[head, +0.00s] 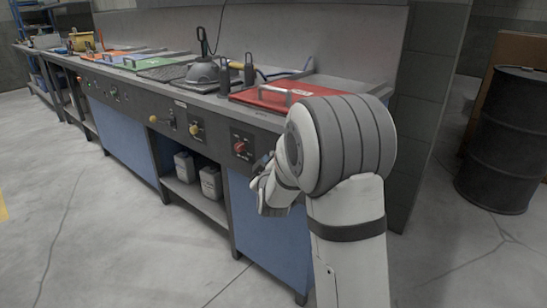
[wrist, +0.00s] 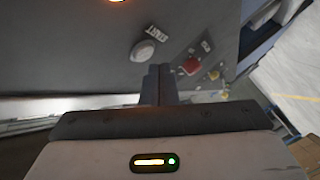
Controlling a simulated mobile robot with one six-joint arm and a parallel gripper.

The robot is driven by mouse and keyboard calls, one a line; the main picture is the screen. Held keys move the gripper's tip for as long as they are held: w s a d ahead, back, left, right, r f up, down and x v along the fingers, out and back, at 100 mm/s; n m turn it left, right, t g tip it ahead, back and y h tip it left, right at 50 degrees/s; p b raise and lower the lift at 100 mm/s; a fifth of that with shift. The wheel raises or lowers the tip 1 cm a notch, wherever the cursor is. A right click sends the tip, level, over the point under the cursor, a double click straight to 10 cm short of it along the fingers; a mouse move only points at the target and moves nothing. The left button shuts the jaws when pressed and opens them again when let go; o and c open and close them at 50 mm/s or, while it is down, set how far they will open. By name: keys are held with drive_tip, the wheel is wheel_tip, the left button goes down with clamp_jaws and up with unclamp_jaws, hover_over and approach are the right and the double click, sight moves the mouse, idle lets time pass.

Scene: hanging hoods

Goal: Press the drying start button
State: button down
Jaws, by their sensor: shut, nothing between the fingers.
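In the wrist view, a round pale button (wrist: 143,50) sits on the dark panel, with the word START printed beside it. My gripper (wrist: 160,69) is shut and empty, its fingertips pointing at the panel. The tips appear just right of and below the button in the picture. I cannot tell whether they touch the panel. In the head view, my arm hides the button and most of my gripper, and only part of my wrist shows close to the front panel.
A red knob (wrist: 191,66) on a labelled plate lies right of the fingertips in the wrist view; a red knob (head: 240,147) also shows in the head view. An orange light (wrist: 117,1) shows at the top. A black drum (head: 505,140) stands right. The floor in front is clear.

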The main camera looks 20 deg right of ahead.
drive_tip(key=shift+s+a, duration=0.1)
drive_tip(key=s+a, duration=0.1)
drive_tip(key=a, duration=0.1)
drive_tip(key=s+a, duration=0.2)
drive_tip(key=shift+b, duration=0.35)
drive_tip(key=shift+w, duration=0.1)
idle(0.6)
drive_tip(key=s+a+r+m+g+y+p, duration=0.1)
drive_tip(key=s+r+m+g+y+p, duration=0.3)
drive_tip(key=s+r+p, duration=0.85)
drive_tip(key=s+d+r+m+g+p, duration=0.1)
drive_tip(key=s+r+m+g+p, duration=0.1)
drive_tip(key=s+r+g+p, duration=0.3)
drive_tip(key=s+d+r+m+g+h+p, duration=0.1)
drive_tip(key=s+r+g+p, duration=0.4)
drive_tip(key=s+r+p, duration=0.6)
drive_tip(key=s+m+p, duration=0.1)
drive_tip(key=s+p, duration=0.2)
drive_tip(key=s, duration=0.4)
drive_tip(key=shift+s+d+h, duration=0.2)
drive_tip(key=shift+d+h, duration=0.1)
drive_tip(key=shift+d, duration=0.05)
